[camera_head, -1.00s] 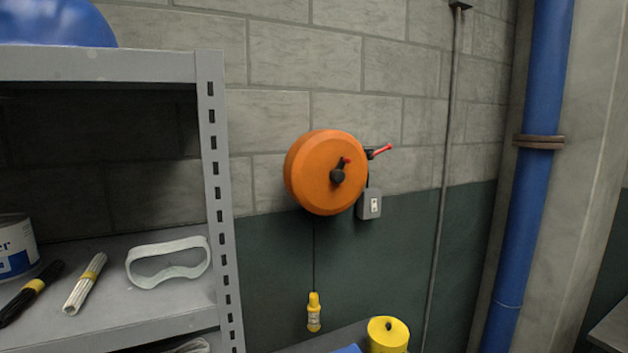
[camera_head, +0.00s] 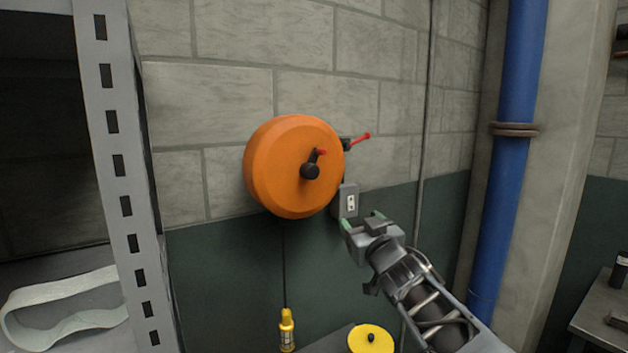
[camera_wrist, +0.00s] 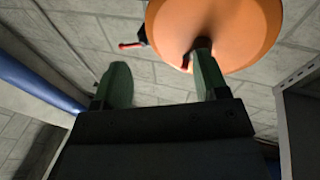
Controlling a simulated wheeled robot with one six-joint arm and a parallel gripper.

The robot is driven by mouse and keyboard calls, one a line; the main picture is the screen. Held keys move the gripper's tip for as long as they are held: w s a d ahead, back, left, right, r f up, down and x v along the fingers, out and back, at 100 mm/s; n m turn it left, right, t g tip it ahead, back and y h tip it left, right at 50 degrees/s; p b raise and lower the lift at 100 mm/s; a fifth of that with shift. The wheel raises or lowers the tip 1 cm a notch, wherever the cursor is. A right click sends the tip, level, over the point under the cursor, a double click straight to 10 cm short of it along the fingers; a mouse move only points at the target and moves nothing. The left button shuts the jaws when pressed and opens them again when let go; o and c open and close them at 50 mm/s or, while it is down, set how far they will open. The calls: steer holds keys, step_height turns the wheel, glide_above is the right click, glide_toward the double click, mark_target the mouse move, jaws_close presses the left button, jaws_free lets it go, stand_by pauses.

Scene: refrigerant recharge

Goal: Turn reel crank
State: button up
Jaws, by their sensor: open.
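The orange reel (camera_head: 280,165) is mounted on the block wall. Its crank (camera_head: 311,168) is a black hub and short arm with a red tip on the reel's front face. A black lever with a red end (camera_head: 360,139) sticks out at the reel's right side. My gripper (camera_head: 362,222) is open and empty, below and to the right of the reel, apart from the crank in the head view. In the wrist view its green fingertips (camera_wrist: 162,82) are spread. The reel (camera_wrist: 222,30) shows beyond them, and the right finger partly hides the crank.
A grey switch box (camera_head: 347,200) is on the wall beside the reel. A metal shelf post (camera_head: 122,190) stands left. A blue pipe (camera_head: 508,150) runs up the right.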

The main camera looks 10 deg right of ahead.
mark_target(314, 174)
steer(key=w+a+r+n+y+p, duration=0.1)
steer(key=w+a+r+n+y, duration=0.1)
steer(key=w+r+y, duration=0.1)
steer(key=w+a+r+n+y+p, duration=0.2)
steer(key=w+a+r+y, duration=0.1)
steer(key=w, duration=0.1)
steer(key=w+a+r+n+y+p, duration=0.1)
steer(key=w+a+r+n+y, duration=0.1)
steer(key=w+r+y, duration=0.1)
steer(key=shift+w+a+n+t, duration=0.3)
steer(key=shift+w+a, duration=0.05)
steer(key=shift+w, duration=0.4)
steer(key=shift+c, duration=0.2)
steer(key=shift+s, duration=0.1)
steer(key=c, duration=0.9)
